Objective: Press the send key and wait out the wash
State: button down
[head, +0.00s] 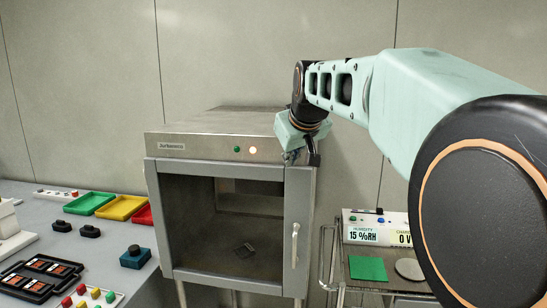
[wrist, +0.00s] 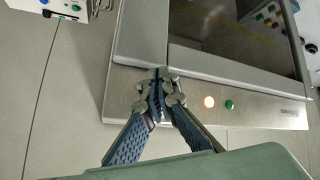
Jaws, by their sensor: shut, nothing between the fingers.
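A steel cabinet (head: 215,122) with a dark chamber or window in its front stands in the middle of the head view. Its upper front panel carries a green button or lamp (head: 237,149) and a glowing warm-white one (head: 253,150). In the wrist view the glowing one (wrist: 209,101) and the green one (wrist: 229,105) lie to the right of my gripper (wrist: 163,88). My gripper is shut and empty, its fingertips over the panel beside the glowing light. I cannot tell whether they touch the panel. In the head view my gripper (head: 292,157) is at the panel's right end. No key marked send is readable.
A vertical handle (head: 295,245) is on the cabinet's right front. A bench with green (head: 89,203), yellow (head: 120,207) and red trays is at left. A cart with a humidity display (head: 365,235) stands at right.

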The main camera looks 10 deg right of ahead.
jog(key=s, duration=0.1)
jog(key=s+a+b, duration=0.1)
jog(key=s, duration=0.1)
jog(key=s+b, duration=0.1)
jog(key=shift+s+a, duration=0.3)
jog(key=shift+s, duration=0.1)
jog(key=shift+r, duration=0.15)
dwell(0.4)
